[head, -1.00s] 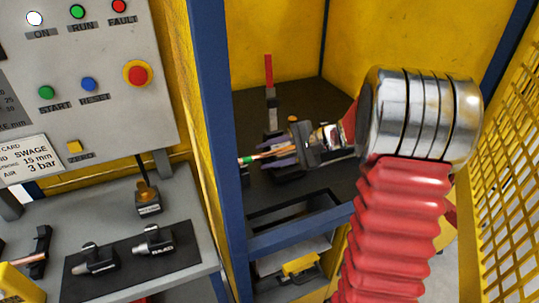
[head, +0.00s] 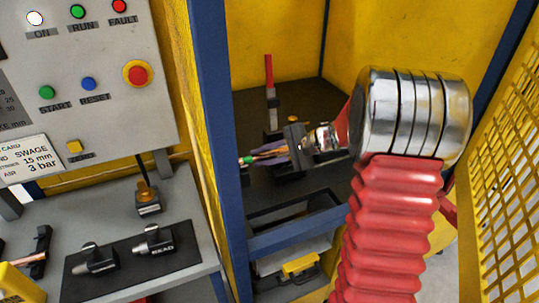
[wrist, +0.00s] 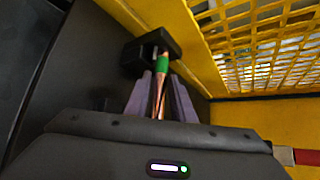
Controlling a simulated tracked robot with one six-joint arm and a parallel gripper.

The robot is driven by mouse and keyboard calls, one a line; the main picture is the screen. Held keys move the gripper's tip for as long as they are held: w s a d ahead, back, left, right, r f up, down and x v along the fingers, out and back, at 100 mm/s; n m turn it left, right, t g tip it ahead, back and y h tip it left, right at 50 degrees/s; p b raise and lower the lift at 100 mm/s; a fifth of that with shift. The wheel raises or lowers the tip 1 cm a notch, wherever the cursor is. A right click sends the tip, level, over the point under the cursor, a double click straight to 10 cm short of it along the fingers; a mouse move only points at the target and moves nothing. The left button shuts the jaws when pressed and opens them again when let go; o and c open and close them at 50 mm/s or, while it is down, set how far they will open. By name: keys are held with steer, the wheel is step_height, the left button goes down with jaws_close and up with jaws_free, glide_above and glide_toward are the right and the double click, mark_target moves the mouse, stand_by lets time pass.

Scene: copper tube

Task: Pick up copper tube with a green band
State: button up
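The copper tube (wrist: 161,92) with a green band (wrist: 163,64) lies between the two purple-grey fingers of my gripper (wrist: 162,80) in the wrist view. Its far end, past the band, is at a black holder (wrist: 150,50). In the head view the green band (head: 248,160) shows beyond the fingertips, close to the blue post, and my gripper (head: 262,154) reaches in from the right. The fingers are close to both sides of the tube; I cannot tell whether they touch it. The tube's near end is hidden by my gripper.
A blue post (head: 215,140) stands just left of the tube. A red upright piece (head: 268,72) rises behind my gripper. Yellow mesh (head: 505,170) borders the right side. At left are a control panel (head: 85,90) and a bench with a black mat (head: 125,278).

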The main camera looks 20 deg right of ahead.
jaws_close()
step_height(320, 180, up, 10)
stand_by(0.8)
stand_by(0.4)
